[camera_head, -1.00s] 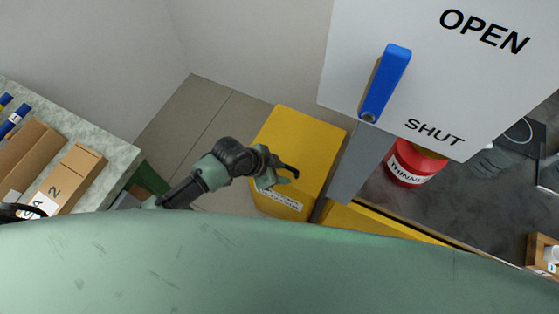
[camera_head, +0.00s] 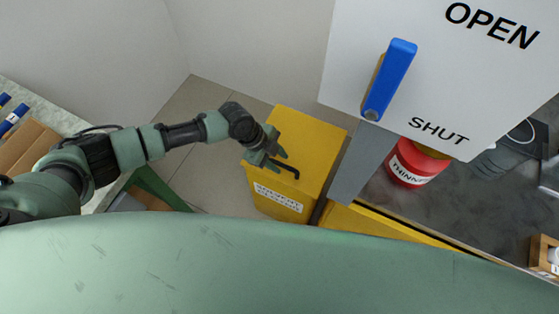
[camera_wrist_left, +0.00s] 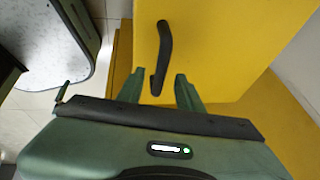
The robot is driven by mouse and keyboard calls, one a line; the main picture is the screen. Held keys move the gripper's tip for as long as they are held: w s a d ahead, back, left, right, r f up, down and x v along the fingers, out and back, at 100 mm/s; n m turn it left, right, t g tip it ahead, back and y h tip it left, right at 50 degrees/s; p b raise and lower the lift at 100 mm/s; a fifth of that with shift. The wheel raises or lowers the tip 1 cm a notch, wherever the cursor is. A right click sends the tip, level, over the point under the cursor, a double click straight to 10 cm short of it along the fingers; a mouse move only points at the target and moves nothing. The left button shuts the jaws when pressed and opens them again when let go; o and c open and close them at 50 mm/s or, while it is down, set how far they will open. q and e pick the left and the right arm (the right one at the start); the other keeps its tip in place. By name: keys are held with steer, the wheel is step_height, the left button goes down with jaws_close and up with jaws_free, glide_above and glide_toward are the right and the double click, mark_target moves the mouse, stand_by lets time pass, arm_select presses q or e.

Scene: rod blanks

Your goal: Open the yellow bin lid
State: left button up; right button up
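The yellow bin (camera_head: 307,139) stands on the floor in the middle of the head view, with a label on its front. Its lid looks shut, with a dark bent handle (camera_head: 287,168) on it. The lid (camera_wrist_left: 225,45) and its handle (camera_wrist_left: 164,48) also show in the left wrist view. My left gripper (camera_head: 277,161) is over the lid beside the handle. In the left wrist view its two green fingers are apart, and the handle's near end lies between or just beyond them. I cannot tell whether they touch it. My right gripper is not in view.
A white panel marked OPEN and SHUT with a blue lever (camera_head: 390,78) hangs at the upper right. A red thinner can (camera_head: 416,163) stands on a dark worktop right of the bin. A bench with cardboard boxes (camera_head: 28,146) is at the left. Tiled floor is clear behind the bin.

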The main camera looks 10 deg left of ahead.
arm_select(q)
steer(key=shift+d+f, duration=0.2)
steer(key=shift+f, duration=0.3)
jaws_close()
stand_by(1.1)
